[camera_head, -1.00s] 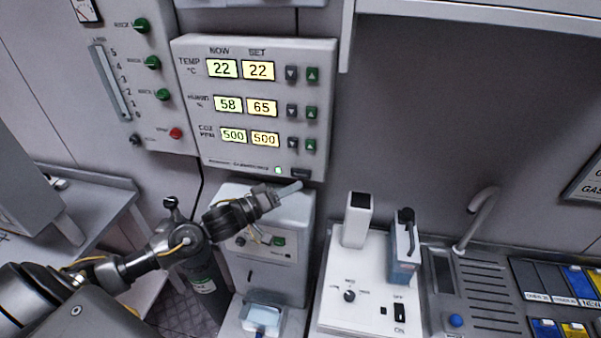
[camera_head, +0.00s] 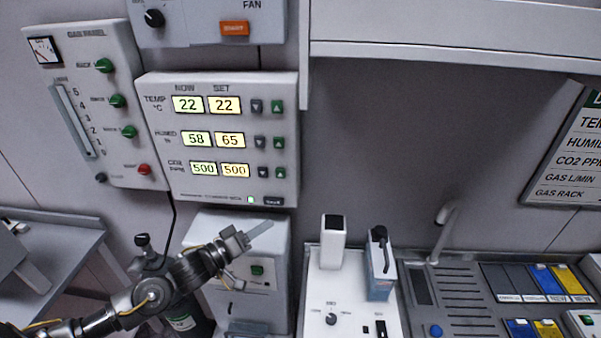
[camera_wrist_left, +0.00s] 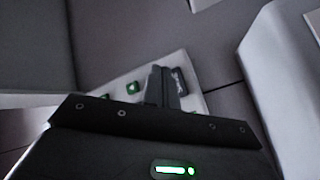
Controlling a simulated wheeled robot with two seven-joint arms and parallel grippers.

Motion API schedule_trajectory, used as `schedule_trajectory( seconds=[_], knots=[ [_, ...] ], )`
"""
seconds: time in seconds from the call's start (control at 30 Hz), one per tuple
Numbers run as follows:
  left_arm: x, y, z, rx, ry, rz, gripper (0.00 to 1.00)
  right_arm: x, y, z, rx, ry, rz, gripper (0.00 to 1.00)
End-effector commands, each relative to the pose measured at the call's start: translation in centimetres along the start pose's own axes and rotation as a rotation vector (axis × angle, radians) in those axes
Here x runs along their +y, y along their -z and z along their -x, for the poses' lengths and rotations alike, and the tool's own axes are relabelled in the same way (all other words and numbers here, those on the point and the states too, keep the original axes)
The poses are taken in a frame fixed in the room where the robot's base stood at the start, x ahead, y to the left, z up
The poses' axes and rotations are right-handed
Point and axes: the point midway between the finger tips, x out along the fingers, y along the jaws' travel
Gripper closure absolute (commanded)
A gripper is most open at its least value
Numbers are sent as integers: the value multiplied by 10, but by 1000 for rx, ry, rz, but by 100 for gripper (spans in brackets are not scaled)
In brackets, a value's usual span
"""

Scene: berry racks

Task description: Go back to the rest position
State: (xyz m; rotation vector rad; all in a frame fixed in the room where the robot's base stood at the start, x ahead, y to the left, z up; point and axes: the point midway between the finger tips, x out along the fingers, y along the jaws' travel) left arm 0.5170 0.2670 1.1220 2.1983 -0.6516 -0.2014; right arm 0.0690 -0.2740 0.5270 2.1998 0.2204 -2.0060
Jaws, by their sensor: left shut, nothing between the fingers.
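My left gripper (camera_head: 259,231) is shut and empty. In the head view it is held in the air in front of the white dispenser-like box (camera_head: 262,292), below the climate control panel (camera_head: 219,140). Its fingers point up and to the right. In the left wrist view the closed fingers (camera_wrist_left: 163,86) stand together in front of a pale panel with green knobs (camera_wrist_left: 134,88). My right gripper does not show in either view.
A gas panel (camera_head: 122,47) hangs at the upper left. A white device (camera_head: 348,300) stands right of the box, beside a sink drainer (camera_head: 460,300) with a tap (camera_head: 443,225). Blue and yellow bins (camera_head: 540,280) lie at the right. A grey side table (camera_head: 62,245) is at left.

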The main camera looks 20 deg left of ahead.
Motion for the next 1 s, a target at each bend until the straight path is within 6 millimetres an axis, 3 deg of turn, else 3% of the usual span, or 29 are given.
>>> schedule_trajectory(
  seconds=[0.17,0.27,0.37,0.5,0.6,1.0],
  knots=[
    [-2,-5,1,2,25,-11,100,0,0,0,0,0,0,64],
    [-11,-22,6,3,121,-63,100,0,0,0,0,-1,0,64],
    [-25,-54,22,-34,301,-162,100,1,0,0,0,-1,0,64],
    [-44,-107,68,-215,593,-321,100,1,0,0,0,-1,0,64],
    [-48,-136,102,-376,724,-399,100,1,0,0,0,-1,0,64],
    [-26,-212,211,-943,890,-506,100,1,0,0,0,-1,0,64]
  ],
)
